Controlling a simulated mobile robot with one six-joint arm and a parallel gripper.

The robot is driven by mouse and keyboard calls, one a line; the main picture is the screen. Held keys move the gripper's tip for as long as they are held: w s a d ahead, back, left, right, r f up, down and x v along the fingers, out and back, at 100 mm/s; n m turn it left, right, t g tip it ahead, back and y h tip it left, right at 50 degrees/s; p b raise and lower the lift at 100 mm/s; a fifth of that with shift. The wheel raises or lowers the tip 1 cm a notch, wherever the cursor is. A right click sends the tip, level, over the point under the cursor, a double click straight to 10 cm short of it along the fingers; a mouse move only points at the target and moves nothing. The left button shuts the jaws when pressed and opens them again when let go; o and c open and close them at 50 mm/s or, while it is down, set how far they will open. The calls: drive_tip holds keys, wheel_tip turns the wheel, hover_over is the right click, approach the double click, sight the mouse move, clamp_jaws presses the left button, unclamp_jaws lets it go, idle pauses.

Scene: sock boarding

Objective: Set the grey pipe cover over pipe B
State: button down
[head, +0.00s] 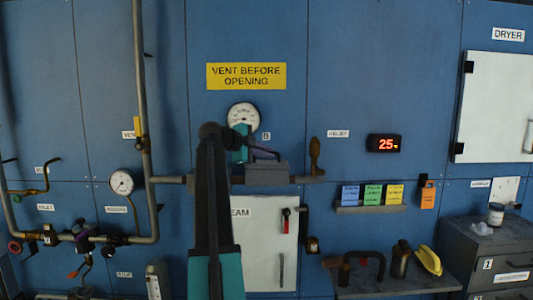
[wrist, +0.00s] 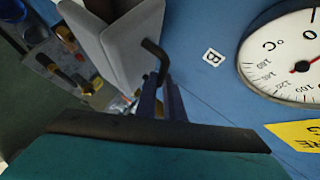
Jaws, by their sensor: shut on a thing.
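The grey pipe cover (head: 268,173) is in the middle of the head view, below the small B label (head: 266,136). It is in line with the horizontal pipe B (head: 308,179), which shows to its right and left. I cannot tell if the cover rests on the pipe or hangs just in front of it. My gripper (head: 272,153) is shut on the cover's dark handle. In the wrist view my gripper (wrist: 163,88) holds the bent black handle, with the cover's angled grey plates (wrist: 130,40) beyond. The pipe behind the cover is hidden.
A round gauge (head: 243,116) is just above, under a yellow sign (head: 246,76). A valve handle (head: 315,155) stands right of the cover. A white steam door (head: 265,240) is below. A shelf with coloured cards (head: 372,209) and a bench (head: 395,285) are to the right.

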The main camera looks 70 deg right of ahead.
drive_tip(key=shift+f+b, duration=1.2)
drive_tip(key=shift+f, duration=0.3)
idle(0.3)
drive_tip(key=c, duration=1.8)
unclamp_jaws()
drive_tip(key=b+v, duration=0.2)
drive_tip(key=v, duration=1.2)
drive_tip(key=shift+s+d, duration=0.1)
